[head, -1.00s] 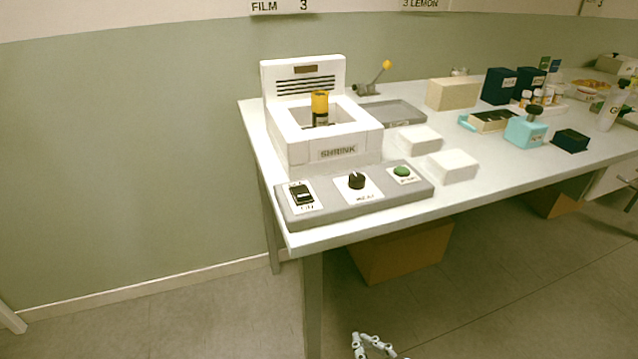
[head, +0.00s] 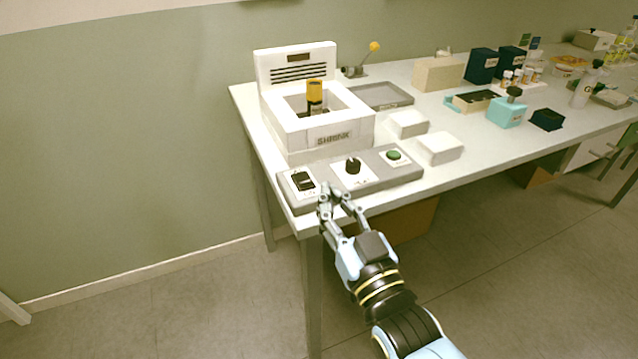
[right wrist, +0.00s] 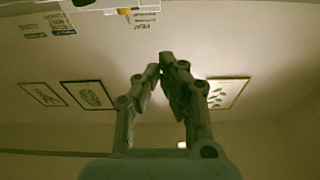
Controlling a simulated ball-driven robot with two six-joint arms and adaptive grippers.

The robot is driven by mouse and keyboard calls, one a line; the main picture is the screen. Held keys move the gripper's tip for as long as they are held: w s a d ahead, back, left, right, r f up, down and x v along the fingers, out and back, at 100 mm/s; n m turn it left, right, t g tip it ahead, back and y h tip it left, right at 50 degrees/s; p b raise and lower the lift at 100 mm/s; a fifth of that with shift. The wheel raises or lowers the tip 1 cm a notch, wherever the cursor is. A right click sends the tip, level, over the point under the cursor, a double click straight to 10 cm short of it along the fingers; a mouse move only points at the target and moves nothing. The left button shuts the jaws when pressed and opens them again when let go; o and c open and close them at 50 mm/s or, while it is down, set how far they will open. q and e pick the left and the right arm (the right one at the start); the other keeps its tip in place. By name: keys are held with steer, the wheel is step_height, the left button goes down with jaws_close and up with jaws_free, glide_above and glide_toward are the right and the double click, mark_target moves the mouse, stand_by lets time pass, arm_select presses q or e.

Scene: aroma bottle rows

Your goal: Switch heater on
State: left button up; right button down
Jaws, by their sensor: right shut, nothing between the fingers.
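The shrink heater (head: 296,144) is a white open-topped box at the left end of the table, with a yellow-capped bottle (head: 314,92) standing in it. A grey control panel (head: 373,157) lies in front of it. The panel carries a black rocker switch (head: 303,181) at the left, a black heat knob (head: 353,166) in the middle and a green button (head: 393,155) at the right. My right gripper (head: 330,190) is shut and empty at the panel's front edge, just right of the switch. Its closed fingers show in the right wrist view (right wrist: 164,66). My left gripper is out of view.
Two white blocks (head: 440,148) sit right of the panel, and a grey tray (head: 384,95) lies behind them. A lever with a yellow knob (head: 374,47) stands at the back. Boxes and small bottles fill the right part. Floor lies open in front.

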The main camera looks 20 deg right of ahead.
steer(key=r+b, duration=0.2)
steer(key=b, duration=0.1)
glide_above(312, 193)
steer(key=shift+w+f, duration=0.15)
steer(key=shift+w, duration=0.3)
steer(key=f+b, duration=0.2)
steer(key=f, duration=0.1)
steer(key=shift+s, duration=0.3)
steer(key=shift+s+f+b, duration=0.15)
steer(key=shift+f+b, duration=0.3)
steer(key=shift+b, duration=0.25)
